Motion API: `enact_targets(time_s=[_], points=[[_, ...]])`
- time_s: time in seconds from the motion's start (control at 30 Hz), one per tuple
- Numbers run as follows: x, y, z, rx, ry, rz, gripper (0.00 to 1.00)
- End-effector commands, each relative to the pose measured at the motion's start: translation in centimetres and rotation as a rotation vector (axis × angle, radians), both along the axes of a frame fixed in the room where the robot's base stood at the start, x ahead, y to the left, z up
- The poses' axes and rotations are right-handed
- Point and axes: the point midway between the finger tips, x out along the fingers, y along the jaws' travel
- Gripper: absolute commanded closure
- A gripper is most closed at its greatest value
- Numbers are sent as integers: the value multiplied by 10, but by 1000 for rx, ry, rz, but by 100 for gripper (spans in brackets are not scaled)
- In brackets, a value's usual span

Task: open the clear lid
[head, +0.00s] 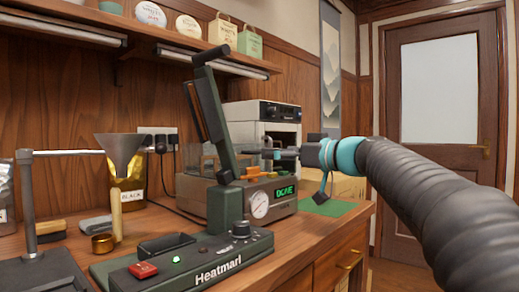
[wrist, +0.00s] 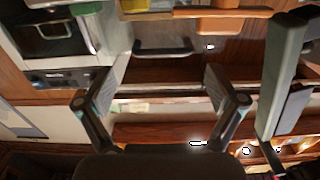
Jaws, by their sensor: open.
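The clear lid (head: 205,160) is a see-through cover on the grey machine (head: 285,208) with a green lit display, behind the green press. It looks lowered, and the press's raised lever hides part of it. In the wrist view, a dark bar handle (wrist: 163,50) shows ahead of the fingers; I cannot tell for sure that it belongs to the lid. My gripper (head: 284,155) reaches in from the right, above the front right of the machine. In the wrist view my gripper (wrist: 165,80) has its two fingers spread, with nothing between them.
The green press (head: 180,262) stands in front, its tall lever (head: 217,110) upright close to the gripper's left. A white oven (head: 262,112) stands behind. A funnel (head: 122,150) on a stand is at the left. A green mat (head: 330,208) lies at the counter's right end.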

Motion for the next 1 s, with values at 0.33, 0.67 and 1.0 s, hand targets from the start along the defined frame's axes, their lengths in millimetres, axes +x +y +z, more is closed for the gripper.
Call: enact_targets(time_s=[0.33,0.67,1.0], points=[[30,41,1,-1,0,3,6],[35,48,0,-1,0,2,6],[35,47,0,-1,1,1,66]])
